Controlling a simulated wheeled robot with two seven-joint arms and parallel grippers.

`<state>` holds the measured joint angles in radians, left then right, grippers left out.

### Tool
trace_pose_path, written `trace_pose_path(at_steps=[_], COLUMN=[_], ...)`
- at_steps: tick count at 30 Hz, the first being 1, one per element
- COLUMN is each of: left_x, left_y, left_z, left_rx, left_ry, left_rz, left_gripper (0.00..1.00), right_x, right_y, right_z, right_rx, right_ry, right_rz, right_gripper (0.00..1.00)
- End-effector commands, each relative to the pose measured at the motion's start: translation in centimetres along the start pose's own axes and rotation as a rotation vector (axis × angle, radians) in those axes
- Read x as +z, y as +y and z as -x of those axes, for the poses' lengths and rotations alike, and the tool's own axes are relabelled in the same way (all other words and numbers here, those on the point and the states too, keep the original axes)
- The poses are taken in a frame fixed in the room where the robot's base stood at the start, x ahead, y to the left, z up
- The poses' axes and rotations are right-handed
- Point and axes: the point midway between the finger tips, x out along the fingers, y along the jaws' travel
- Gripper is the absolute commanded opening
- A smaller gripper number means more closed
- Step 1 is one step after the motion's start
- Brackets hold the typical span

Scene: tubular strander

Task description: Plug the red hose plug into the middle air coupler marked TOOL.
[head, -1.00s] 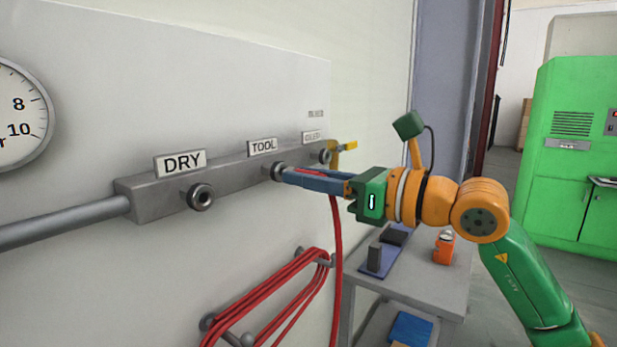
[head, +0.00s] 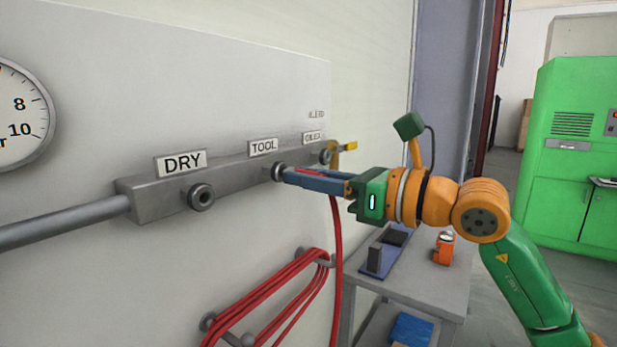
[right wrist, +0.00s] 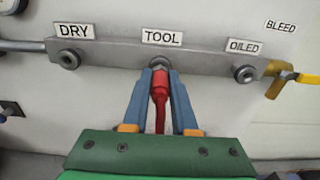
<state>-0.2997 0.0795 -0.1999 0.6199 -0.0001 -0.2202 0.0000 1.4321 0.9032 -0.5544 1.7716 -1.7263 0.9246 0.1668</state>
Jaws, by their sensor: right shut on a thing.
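The middle coupler (head: 278,172) sits under the TOOL sign (head: 264,147) on the grey manifold bar; it also shows in the right wrist view (right wrist: 159,63). My right gripper (head: 292,175) is shut on the red hose plug (right wrist: 160,84), its blue fingers on either side of it. The plug's front end is at the middle coupler, in line with it; whether it is seated inside cannot be told. The fingers hide most of the plug in the head view. The red hose (head: 336,250) hangs down from the gripper. My left gripper is not in view.
The DRY coupler (head: 201,197) is left of the middle one, and the OILED coupler (right wrist: 244,74) is right of it. A yellow-handled bleed valve (head: 347,146) ends the bar. Coiled red hose (head: 270,295) hangs below. A grey cart (head: 420,285) stands under my right arm.

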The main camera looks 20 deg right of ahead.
Motion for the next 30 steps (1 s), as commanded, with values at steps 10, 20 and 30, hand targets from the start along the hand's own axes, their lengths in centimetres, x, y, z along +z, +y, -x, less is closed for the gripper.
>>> trace_pose_path(at_steps=[10,20,30], left_x=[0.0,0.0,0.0], left_y=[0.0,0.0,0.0], left_z=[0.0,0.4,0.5], left_rx=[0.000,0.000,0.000], left_ry=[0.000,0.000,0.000], left_rz=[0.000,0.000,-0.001], left_gripper=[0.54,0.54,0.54], right_x=[0.0,0.1,0.0], right_y=[0.0,0.0,0.0], right_z=[-0.1,-0.7,-1.1], right_rx=[0.000,0.000,0.000], right_ry=[0.000,-0.001,-0.001], right_rz=[0.000,-0.001,0.000], right_gripper=[0.00,0.00,0.61])
